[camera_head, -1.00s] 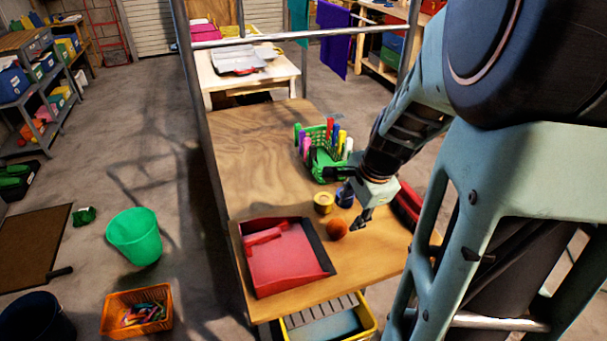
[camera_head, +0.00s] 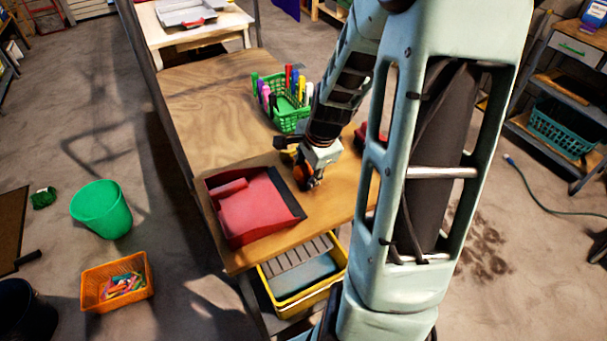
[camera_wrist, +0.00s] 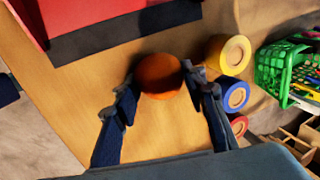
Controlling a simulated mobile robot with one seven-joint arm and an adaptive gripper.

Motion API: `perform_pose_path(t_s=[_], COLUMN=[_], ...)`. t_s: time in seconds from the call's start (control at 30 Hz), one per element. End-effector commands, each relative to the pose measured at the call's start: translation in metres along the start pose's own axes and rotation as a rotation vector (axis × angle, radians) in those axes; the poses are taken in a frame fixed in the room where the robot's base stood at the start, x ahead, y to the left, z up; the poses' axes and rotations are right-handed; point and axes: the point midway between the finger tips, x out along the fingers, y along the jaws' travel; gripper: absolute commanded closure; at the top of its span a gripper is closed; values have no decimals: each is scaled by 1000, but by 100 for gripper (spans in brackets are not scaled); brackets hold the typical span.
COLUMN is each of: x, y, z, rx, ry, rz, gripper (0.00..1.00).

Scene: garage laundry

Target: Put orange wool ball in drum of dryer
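The orange wool ball (camera_wrist: 160,75) rests on the wooden workbench (camera_head: 210,85). In the wrist view it lies between and slightly beyond the tips of my gripper (camera_wrist: 160,91), close to both fingers. The fingers are apart, one on each side of the ball; I cannot tell whether either touches it. In the head view my gripper (camera_head: 314,183) is low over the bench, and the ball (camera_head: 300,174) shows partly at its left. I see no dryer or drum in either view.
A red dustpan-like tray (camera_head: 250,210) lies left of the ball. Yellow (camera_wrist: 236,55), blue (camera_wrist: 236,93) and red (camera_wrist: 238,124) rolls stand close by the right finger. A green basket of markers (camera_head: 290,100) is farther back. A yellow bin (camera_head: 300,300) sits below the bench's front edge.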

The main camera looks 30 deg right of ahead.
Motion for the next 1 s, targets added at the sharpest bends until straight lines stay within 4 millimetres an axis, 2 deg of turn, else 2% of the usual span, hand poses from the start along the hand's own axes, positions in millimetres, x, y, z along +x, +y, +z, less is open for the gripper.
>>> perform_pose_path(t_s=[0.1,0.4,0.77,1.0], x=[0,-1,-7,-30], y=[0,0,-4,-17], z=[0,0,-1,-5], rx=[0,1,0,-1], ry=[0,0,0,0], rz=[0,0,0,-2], gripper=[61,92,92,92])
